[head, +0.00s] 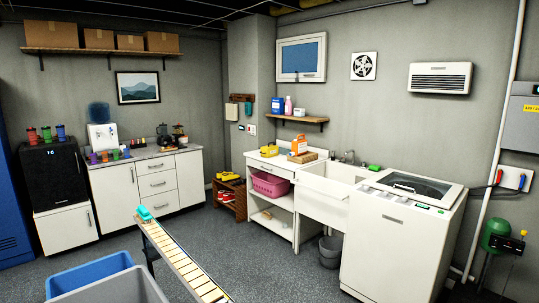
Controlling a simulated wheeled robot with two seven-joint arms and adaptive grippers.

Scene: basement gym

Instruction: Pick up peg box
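I cannot tell for certain which thing is the peg box. A small yellow box-like item (269,151) sits on the white counter left of the sink. A low tan box (311,156) stands beside it, close to an orange-and-white bottle (299,146). A pink basket (270,184) is on the shelf below. A small teal item (145,213) sits at the far end of a long slatted wooden board (180,258) nearer to me. Neither of my grippers is in view.
A blue bin (90,273) and a grey bin (108,290) stand close at front left. A white washer (400,240) stands right of the sink (330,183), with a grey bucket (330,250) below. Open grey floor (255,255) lies between the board and the counter.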

